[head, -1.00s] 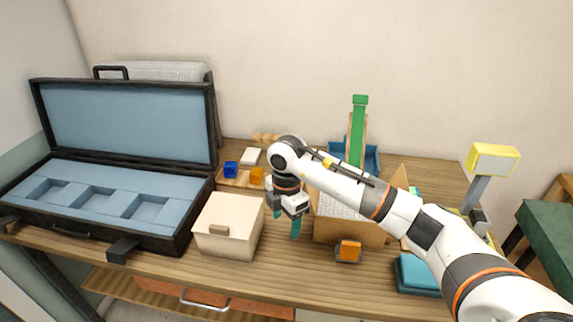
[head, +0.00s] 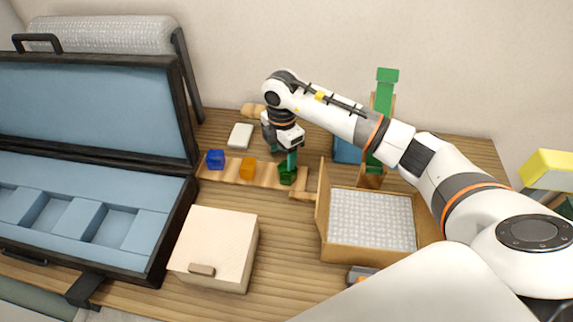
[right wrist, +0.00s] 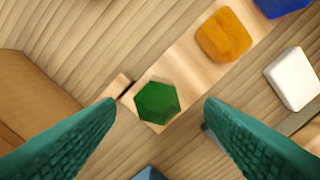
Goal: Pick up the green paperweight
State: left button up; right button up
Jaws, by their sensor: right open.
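The green paperweight (head: 287,174) is a small faceted dark green block on the right end of a light wooden strip (head: 230,172). In the right wrist view the paperweight (right wrist: 157,102) looks hexagonal and lies ahead of and between my open fingertips. My right gripper (head: 283,160) is just above and behind it in the head view, and one teal finger partly overlaps it there. The right gripper (right wrist: 160,101) is open and empty, with clear space at both sides of the paperweight. My left gripper is not in view.
An orange block (head: 248,168) and a blue block (head: 215,159) sit on the same strip. A white block (head: 240,135) lies behind. An open cardboard box (head: 322,212) stands close on the right, a lidded cream box (head: 216,245) in front, an open blue-lined case (head: 75,225) left.

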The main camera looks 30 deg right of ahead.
aim_at(287, 171)
notch_tip(287, 171, down, 3)
jog(key=shift+s+f+p, duration=0.1)
jog(key=shift+p, duration=0.25)
jog(key=shift+d+f, duration=0.1)
jog(key=shift+f, duration=0.15)
jog(key=f+p, duration=0.1)
jog(key=f, duration=0.1)
jog(key=d+f+p, duration=0.1)
jog(key=f, duration=0.1)
jog(key=shift+f, duration=0.45)
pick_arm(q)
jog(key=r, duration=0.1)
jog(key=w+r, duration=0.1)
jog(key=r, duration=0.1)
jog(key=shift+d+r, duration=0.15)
pick_arm(e)
jog(key=shift+f, duration=0.1)
jog(key=shift+c, duration=0.3)
jog(key=c, duration=0.9)
